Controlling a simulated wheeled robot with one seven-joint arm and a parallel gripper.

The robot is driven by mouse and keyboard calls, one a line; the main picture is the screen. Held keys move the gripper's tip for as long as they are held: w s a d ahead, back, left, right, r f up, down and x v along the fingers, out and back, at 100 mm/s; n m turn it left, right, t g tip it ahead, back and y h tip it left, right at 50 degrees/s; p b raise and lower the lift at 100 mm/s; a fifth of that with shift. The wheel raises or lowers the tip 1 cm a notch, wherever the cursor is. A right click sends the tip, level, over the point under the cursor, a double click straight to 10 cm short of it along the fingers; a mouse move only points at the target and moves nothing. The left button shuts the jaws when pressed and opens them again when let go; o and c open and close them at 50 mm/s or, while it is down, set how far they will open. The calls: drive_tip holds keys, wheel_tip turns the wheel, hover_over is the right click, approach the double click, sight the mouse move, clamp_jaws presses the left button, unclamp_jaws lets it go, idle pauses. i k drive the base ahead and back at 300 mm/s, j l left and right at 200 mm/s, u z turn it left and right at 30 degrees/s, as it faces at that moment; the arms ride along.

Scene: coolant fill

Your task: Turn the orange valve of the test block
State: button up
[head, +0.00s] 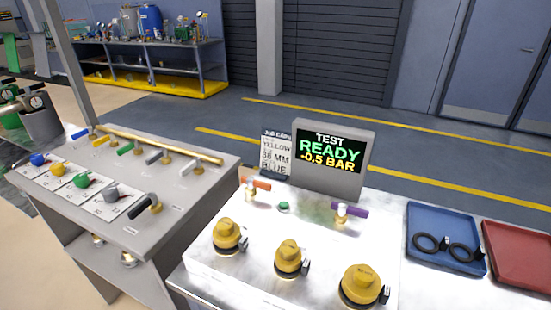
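The orange valve (256,184) stands at the back left of the white test block (330,238). Its orange lever lies roughly left to right on top of a brass stem. A purple-levered valve (349,211) stands to its right, with a small green button (284,207) between them. Several yellow-capped fittings, one of them at the front left (227,235), line the front of the block. A display (333,157) behind the block reads "TEST READY -0.5 BAR". My gripper is not in view.
A job card (276,154) stands beside the display. A blue tray (446,235) with two black rings and a red tray (519,256) lie at the right. A grey bench (180,198) with coloured levers and knobs stands left, with a gap before the block.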

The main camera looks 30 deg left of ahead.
sight(251, 183)
drive_tip(key=u, duration=1.05)
